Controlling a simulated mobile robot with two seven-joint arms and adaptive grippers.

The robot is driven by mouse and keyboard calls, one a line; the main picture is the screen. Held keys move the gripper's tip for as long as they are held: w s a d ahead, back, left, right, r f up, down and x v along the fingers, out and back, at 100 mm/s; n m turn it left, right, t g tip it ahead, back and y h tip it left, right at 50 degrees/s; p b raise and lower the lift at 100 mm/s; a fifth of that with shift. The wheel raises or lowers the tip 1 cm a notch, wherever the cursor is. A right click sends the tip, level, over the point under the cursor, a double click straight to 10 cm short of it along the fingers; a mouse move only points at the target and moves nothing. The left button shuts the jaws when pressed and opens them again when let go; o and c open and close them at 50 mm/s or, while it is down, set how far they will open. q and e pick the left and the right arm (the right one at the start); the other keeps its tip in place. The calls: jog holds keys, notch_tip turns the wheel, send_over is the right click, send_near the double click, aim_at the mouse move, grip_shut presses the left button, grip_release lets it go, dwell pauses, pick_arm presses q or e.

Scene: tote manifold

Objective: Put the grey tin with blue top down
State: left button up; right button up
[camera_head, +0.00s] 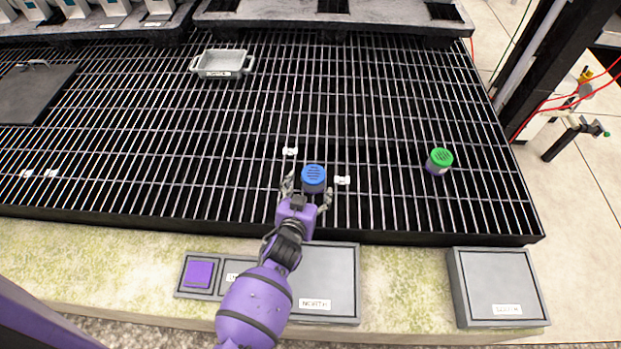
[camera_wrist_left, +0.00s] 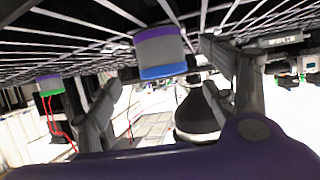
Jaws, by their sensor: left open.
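The grey tin with blue top (camera_head: 313,180) stands upright on the black grating, near its front edge. In the left wrist view the tin (camera_wrist_left: 160,50) appears upside down, grey with a purple band and a blue top, its base against the bars. My left gripper (camera_head: 308,189) is open, with its fingers spread on either side of the tin in the head view. In the left wrist view a gap shows between the tin and the fingers (camera_wrist_left: 163,68). My right gripper is not in view.
A green-topped tin (camera_head: 438,162) stands on the grating to the right. A grey handled tray (camera_head: 222,63) lies further back, and a dark plate (camera_head: 35,92) at the left. Grey labelled boxes (camera_head: 497,285) line the front ledge. The grating around the blue-topped tin is mostly clear.

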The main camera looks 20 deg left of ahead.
aim_at(311, 184)
pick_arm(q)
jog(key=x, duration=0.4)
jog(key=shift+a+f+b, duration=0.1)
jog(key=shift+b, duration=0.25)
jog(key=c, duration=1.4)
